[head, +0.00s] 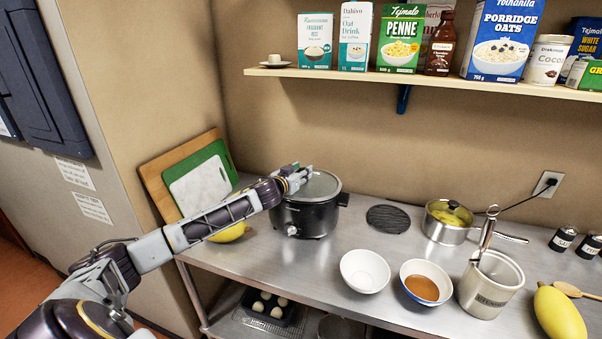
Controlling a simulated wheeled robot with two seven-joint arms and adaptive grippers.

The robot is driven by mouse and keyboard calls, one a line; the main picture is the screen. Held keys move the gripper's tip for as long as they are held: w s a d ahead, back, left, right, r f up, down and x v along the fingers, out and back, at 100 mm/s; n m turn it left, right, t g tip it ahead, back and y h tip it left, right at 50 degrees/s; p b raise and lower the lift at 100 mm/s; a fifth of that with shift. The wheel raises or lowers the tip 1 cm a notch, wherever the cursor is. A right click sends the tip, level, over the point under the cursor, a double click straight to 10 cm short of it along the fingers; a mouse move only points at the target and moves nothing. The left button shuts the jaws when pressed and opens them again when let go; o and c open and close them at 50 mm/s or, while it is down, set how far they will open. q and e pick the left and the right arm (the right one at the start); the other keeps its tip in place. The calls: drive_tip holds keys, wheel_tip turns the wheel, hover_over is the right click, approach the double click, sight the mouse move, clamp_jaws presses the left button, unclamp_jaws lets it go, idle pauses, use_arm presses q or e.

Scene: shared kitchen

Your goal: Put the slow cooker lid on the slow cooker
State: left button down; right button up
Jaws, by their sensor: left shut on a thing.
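The black slow cooker (305,218) stands on the steel counter near the back wall, with its dial facing front. The grey round lid (322,184) lies over its top and looks about level. I cannot tell whether its rim is fully seated all round. My left gripper (298,176) reaches in from the left and is shut on the lid near its middle. The gripper hides the lid's handle and part of its left side. My right gripper is not in view.
A black round trivet (388,219) lies right of the cooker, then a saucepan (447,223). A white bowl (365,271), a bowl of brown contents (426,283) and a utensil crock (491,284) stand in front. Cutting boards (186,175) lean at left. A food shelf (430,82) hangs above.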

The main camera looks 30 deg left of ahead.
use_arm(q)
drive_tip(key=shift+f, duration=0.15)
idle(0.3)
drive_tip(key=c, duration=0.9)
unclamp_jaws()
drive_tip(key=shift+o, duration=0.4)
drive_tip(key=shift+f, duration=0.15)
drive_tip(key=shift+s, duration=0.1)
drive_tip(key=shift+s, duration=0.1)
drive_tip(key=s+d+r, duration=0.1)
drive_tip(key=s+r, duration=0.1)
drive_tip(key=s, duration=0.9)
drive_tip(key=shift+s, duration=0.15)
idle(0.7)
